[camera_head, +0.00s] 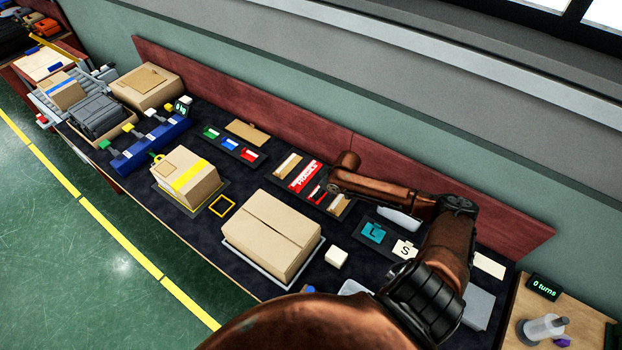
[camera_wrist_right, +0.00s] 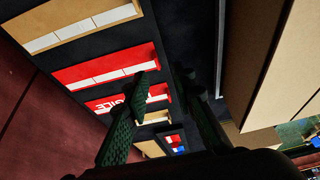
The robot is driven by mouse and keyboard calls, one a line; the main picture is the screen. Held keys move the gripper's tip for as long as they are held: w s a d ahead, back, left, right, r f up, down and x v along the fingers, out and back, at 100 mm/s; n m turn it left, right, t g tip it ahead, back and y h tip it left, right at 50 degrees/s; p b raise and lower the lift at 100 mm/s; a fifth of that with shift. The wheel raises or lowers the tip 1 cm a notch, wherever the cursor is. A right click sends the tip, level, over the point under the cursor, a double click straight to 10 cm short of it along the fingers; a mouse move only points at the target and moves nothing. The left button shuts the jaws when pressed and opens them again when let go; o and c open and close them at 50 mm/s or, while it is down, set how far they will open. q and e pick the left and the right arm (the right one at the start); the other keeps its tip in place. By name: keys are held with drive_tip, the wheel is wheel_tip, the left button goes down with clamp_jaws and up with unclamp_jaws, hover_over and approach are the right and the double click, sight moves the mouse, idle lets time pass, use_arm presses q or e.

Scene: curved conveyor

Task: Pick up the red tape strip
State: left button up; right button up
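In the head view, a dark tray on the table holds a red label with white lettering (camera_head: 305,177), a narrower red strip (camera_head: 317,192) and tan strips. In the right wrist view, a red strip with white pieces (camera_wrist_right: 98,70) lies beside a second red strip with white letters (camera_wrist_right: 105,103). I cannot tell which is the tape strip. My right gripper (camera_wrist_right: 168,88) has its fingers apart. One fingertip overlaps the end of the lettered strip in view; contact is unclear. My right arm partly hides the tray in the head view. My left gripper is not in view.
A large closed carton (camera_head: 270,236) stands in front of the tray. A smaller taped carton (camera_head: 187,178) and a small tray of colored cards (camera_head: 228,146) are to the left. A dark red back panel (camera_head: 240,90) runs behind. A white cube (camera_head: 336,257) sits right of the large carton.

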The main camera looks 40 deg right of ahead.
drive_tip(key=shift+w+d+f, duration=0.1)
drive_tip(key=shift+w+f, duration=0.05)
drive_tip(key=shift+f, duration=0.6)
drive_tip(key=x, duration=0.3)
drive_tip(key=w+x, duration=0.1)
drive_tip(key=x, duration=0.2)
drive_tip(key=shift+r, duration=0.15)
drive_tip(key=shift+d, duration=0.1)
clamp_jaws()
